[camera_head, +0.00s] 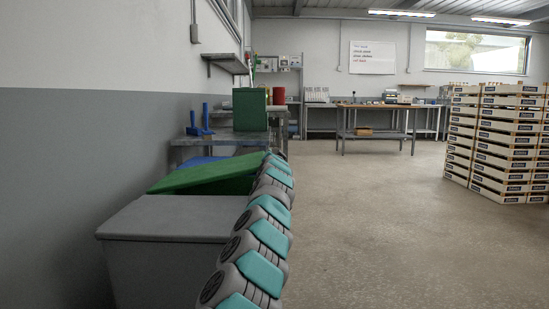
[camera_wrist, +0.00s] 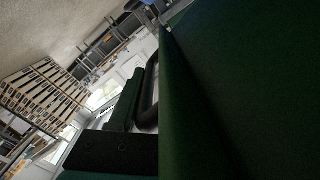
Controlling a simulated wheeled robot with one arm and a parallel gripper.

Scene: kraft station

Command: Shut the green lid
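The green lid (camera_head: 205,177) is in the head view, on a bin behind a grey bin. It slopes, its right side higher than its left, so it looks not flat on its bin. In the wrist view a dark green surface (camera_wrist: 245,90), probably this lid, fills the right half at very close range. My arm reaches forward along the right side of the bins, its far end beside the lid's right edge. Part of my gripper (camera_wrist: 115,150) shows as a dark block at the wrist view's lower left. Its fingertips and any contact with the lid cannot be made out.
A grey lidded bin (camera_head: 165,222) stands in front of the green lid. Behind are a bit of blue lid (camera_head: 200,161) and a bench with a green box (camera_head: 250,109). A wall runs along the left. Open floor (camera_head: 365,210) lies right, with stacked crates (camera_head: 497,140) beyond.

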